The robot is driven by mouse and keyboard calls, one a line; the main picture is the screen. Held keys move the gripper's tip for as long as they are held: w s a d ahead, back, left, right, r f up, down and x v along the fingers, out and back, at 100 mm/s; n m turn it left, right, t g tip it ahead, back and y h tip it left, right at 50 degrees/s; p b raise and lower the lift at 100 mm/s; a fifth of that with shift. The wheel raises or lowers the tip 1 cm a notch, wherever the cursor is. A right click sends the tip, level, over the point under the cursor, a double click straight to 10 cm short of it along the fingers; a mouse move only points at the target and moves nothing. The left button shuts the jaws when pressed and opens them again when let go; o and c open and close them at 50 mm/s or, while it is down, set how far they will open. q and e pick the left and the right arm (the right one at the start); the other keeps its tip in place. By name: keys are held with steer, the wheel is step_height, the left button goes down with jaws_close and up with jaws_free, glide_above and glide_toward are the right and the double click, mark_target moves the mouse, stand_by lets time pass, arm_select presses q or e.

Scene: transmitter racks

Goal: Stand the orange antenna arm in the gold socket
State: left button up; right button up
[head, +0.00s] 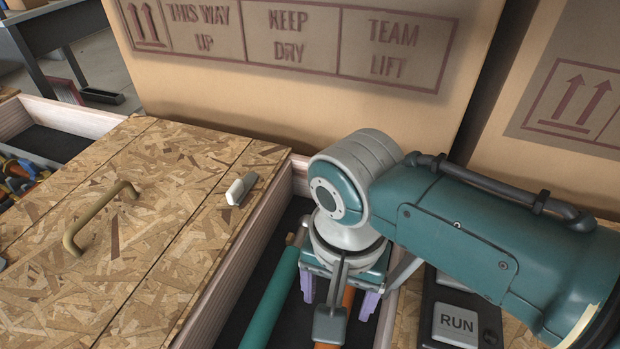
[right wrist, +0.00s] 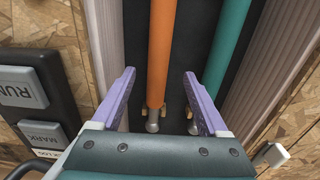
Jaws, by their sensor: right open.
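The orange antenna arm (right wrist: 162,45) is a long orange rod with a silver ball end. It lies in a dark-lined wooden trough, beside a teal rod (right wrist: 228,55). In the head view, the orange antenna arm (head: 348,298) is mostly hidden under my right gripper (head: 338,300), and the teal rod (head: 270,300) lies to its left. In the right wrist view, my right gripper (right wrist: 159,76) is open, its purple fingers on either side of the orange rod with gaps on both sides. I cannot make out a gold socket. My left gripper is not in view.
A chipboard lid (head: 160,200) with a tan handle (head: 100,215) covers the area left of the trough. A white tab (head: 240,188) stands at its edge. Cardboard boxes (head: 290,100) stand behind. A black panel with a RUN button (head: 457,324) lies right of the trough.

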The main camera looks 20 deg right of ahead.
mark_target(350, 291)
arm_select(q)
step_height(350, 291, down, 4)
steer(key=b, duration=0.3)
steer(key=shift+b, duration=0.4)
arm_select(e)
steer(key=f, duration=0.5)
steer(key=shift+s+f, duration=0.3)
steer(key=shift+f, duration=0.05)
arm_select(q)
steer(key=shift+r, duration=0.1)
arm_select(e)
steer(key=shift+r, duration=0.1)
jaws_close()
